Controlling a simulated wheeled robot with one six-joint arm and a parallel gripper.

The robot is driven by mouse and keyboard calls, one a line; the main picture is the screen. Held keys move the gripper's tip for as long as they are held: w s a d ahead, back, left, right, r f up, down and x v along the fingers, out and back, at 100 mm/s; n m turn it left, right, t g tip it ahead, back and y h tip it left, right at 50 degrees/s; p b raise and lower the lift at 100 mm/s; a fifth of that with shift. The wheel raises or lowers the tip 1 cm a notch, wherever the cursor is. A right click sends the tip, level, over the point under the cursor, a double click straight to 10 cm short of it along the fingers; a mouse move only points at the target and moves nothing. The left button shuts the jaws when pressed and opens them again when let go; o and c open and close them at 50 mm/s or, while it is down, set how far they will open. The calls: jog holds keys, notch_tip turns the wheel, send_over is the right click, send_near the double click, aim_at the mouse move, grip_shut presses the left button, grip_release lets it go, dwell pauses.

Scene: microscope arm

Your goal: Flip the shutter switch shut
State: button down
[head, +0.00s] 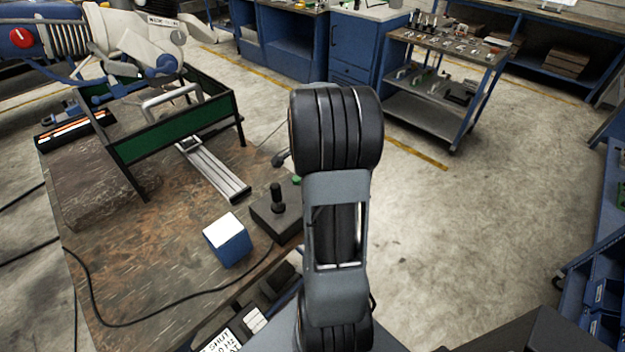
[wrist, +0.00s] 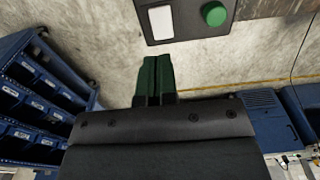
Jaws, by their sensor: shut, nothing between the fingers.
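My gripper (wrist: 157,62) shows in the wrist view with its two dark green fingers together and empty. Ahead of the fingertips, at the top edge, is a dark panel (wrist: 187,30) with a white rectangular piece (wrist: 160,22) and a round green button (wrist: 214,13). A gap shows between the fingertips and the panel in the picture. I cannot tell whether the white piece is the shutter switch. In the head view a partly cut-off label (head: 222,341) reading "SHUT" lies at the bottom edge. My gripper is not visible there.
On the worn bench (head: 130,270) stand a black joystick box (head: 262,217), a blue-and-white cube (head: 228,242) and a green-sided frame (head: 180,135). A black cable (head: 160,318) crosses the bench.

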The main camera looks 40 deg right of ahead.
jog(key=shift+a+r, duration=0.2)
jog(key=shift+r, duration=2.15)
jog(key=s+a+r+n+t, duration=0.2)
jog(key=s+a+n, duration=0.2)
jog(key=a+n, duration=0.5)
jog(key=s+a+r+n+t, duration=0.2)
jog(key=a+n, duration=0.6)
jog(key=a, duration=0.8)
jog(key=shift+s+a+r+n, duration=0.35)
jog(key=shift+s+r+n, duration=0.05)
jog(key=shift+s, duration=0.55)
